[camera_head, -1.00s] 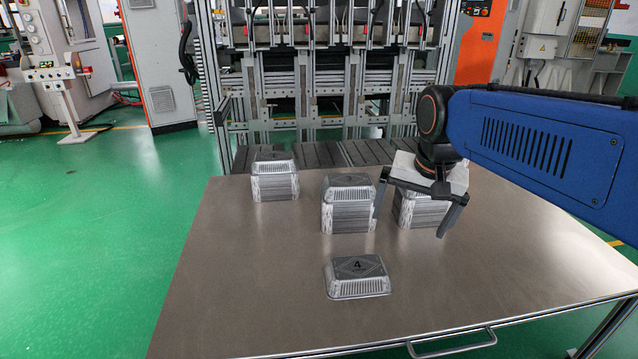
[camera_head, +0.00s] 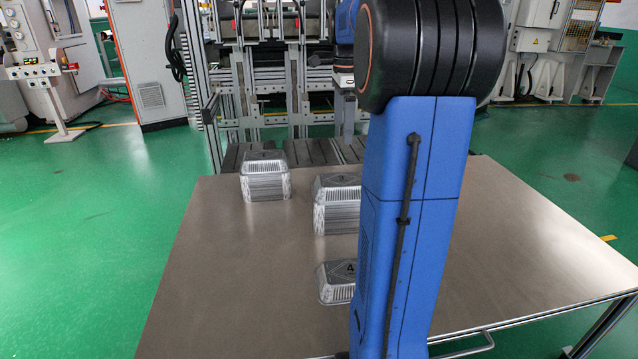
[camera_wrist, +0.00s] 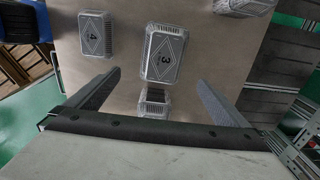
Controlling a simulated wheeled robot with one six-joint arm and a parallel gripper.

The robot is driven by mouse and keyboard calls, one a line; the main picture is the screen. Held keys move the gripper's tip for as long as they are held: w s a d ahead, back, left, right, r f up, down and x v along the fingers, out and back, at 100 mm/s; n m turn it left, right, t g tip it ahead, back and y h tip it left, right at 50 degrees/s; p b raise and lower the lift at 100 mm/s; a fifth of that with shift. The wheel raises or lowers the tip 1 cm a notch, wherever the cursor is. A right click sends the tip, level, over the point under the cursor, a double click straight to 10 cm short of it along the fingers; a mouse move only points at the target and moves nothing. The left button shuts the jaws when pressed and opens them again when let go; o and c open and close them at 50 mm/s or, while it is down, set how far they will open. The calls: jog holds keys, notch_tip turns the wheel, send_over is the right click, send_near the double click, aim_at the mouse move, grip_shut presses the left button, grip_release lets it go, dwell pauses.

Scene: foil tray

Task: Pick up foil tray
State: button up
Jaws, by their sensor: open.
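In the head view a single foil tray (camera_head: 335,289) marked 4 lies on the front of the table, its right part hidden behind my arm. It shows whole at the upper left of the wrist view (camera_wrist: 96,34). A stack of foil trays (camera_head: 337,217) stands behind it; its top, marked 3, shows in the wrist view (camera_wrist: 162,54). Another stack (camera_head: 265,185) stands at the back left. My gripper (camera_wrist: 157,94) is open and empty in the wrist view, a further foil tray stack (camera_wrist: 153,107) appearing between its fingers. The head view hides my gripper behind my arm.
A handle (camera_head: 465,347) juts from the table's front edge.

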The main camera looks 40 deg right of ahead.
send_over(342, 179)
jog(key=f, duration=1.2)
jog(key=shift+w+a, duration=0.1)
jog(key=shift+a, duration=0.3)
jog(key=f, duration=0.2)
jog(key=d+f, duration=0.1)
jog(key=f, duration=0.1)
jog(key=shift+f, duration=0.7)
jog(key=c, duration=1.1)
jog(key=shift+c, duration=0.5)
